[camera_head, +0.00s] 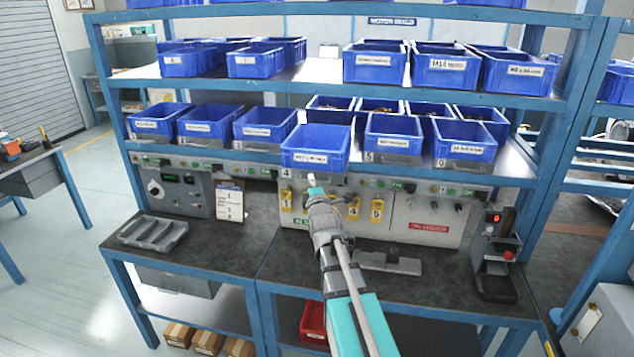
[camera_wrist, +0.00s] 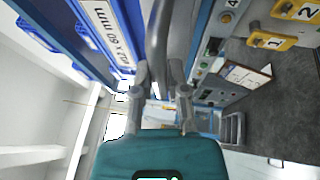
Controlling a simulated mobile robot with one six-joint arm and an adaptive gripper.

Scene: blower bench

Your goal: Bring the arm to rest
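My gripper (camera_wrist: 160,72) shows in the wrist view with its two grey fingers apart. A dark grey curved strip shows between and beyond them; I cannot tell whether they touch it. In the head view my arm reaches up from the bottom middle, and its tip (camera_head: 312,181) is just below the front of a blue bin (camera_head: 316,158). This bin juts forward of its neighbours on the lower shelf. Its labelled front also shows at upper left in the wrist view (camera_wrist: 125,20). I cannot tell whether the tip touches the bin.
Blue bins stand on both shelves (camera_head: 515,180). The control panel (camera_head: 410,215) with yellow tags is behind my arm. A grey tray (camera_head: 153,234) lies on the left worktop (camera_head: 235,255). A device with a red button (camera_head: 497,262) stands at right. Open floor (camera_head: 50,250) is at left.

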